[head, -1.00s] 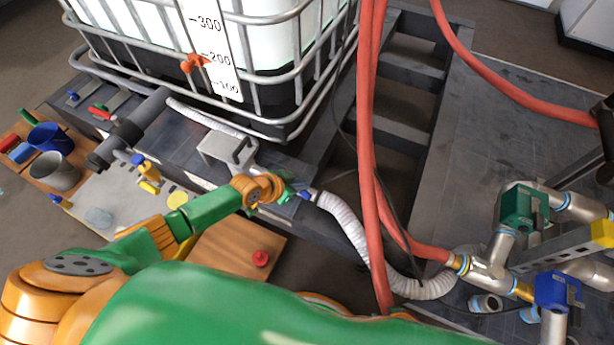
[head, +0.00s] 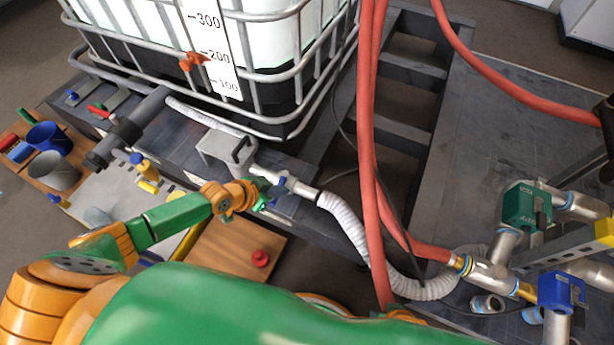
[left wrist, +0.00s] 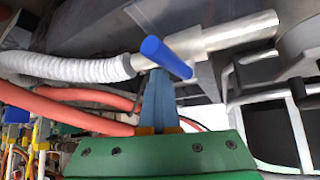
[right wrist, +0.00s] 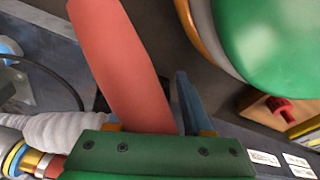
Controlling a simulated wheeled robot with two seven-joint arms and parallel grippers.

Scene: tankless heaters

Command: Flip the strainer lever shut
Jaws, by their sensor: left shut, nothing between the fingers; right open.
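The strainer is a silvery pipe fitting (head: 298,186) at the end of a white ribbed hose, beside the tank pallet. Its blue lever (left wrist: 166,57) shows large in the left wrist view, standing out crosswise to the metal pipe (left wrist: 230,35). My left gripper (head: 268,192) is at the fitting. Its fingers (left wrist: 158,76) are shut and empty, with the tips close below the lever; I cannot tell whether they touch it. My right gripper (right wrist: 143,92) is open in its wrist view, with a red hose across it hiding much of one finger.
The white ribbed hose (head: 347,230) and the red hoses (head: 370,150) run just right of the fitting. The caged tank (head: 270,60) stands behind. A wooden board with a red knob (head: 260,258) lies below. Green and blue valve boxes (head: 527,207) stand at the right.

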